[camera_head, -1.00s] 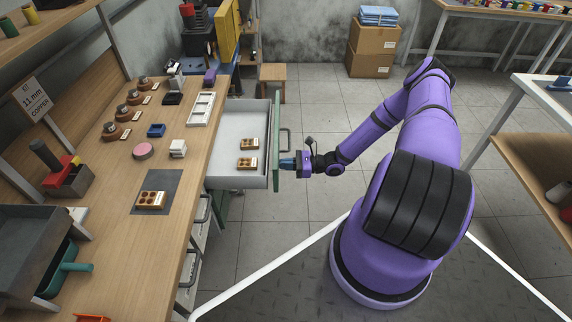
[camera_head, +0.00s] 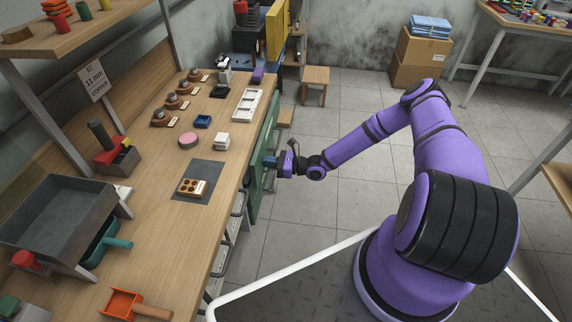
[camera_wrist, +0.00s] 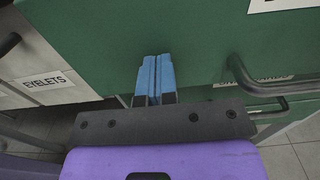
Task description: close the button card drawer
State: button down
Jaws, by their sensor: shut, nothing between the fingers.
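The button card drawer shows as a green front (camera_head: 262,150) along the right side of the workbench. Its tray and the cards inside are out of sight, and the front looks flush or nearly flush with the bench edge. In the wrist view the green front (camera_wrist: 110,40) fills the upper picture, with a dark bar handle (camera_wrist: 245,82) at right partly covering a label. My gripper (camera_head: 272,163) is at the front. Its blue fingers (camera_wrist: 155,80) are together and empty, pointing at the green face left of the handle; I cannot tell whether they touch it.
The workbench (camera_head: 150,235) holds a dark mat (camera_head: 212,175) with a button card, a pink disc (camera_head: 189,140) and a white tray (camera_head: 247,105). More handles line the bench below. A stool (camera_head: 316,77) stands behind; the floor to the right is open.

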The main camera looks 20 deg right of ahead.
jog(key=x, duration=0.3)
jog(key=shift+a, duration=0.1)
jog(key=shift+w+a+r, duration=0.1)
jog(key=shift+w+a, duration=0.1)
jog(key=shift+a, duration=0.1)
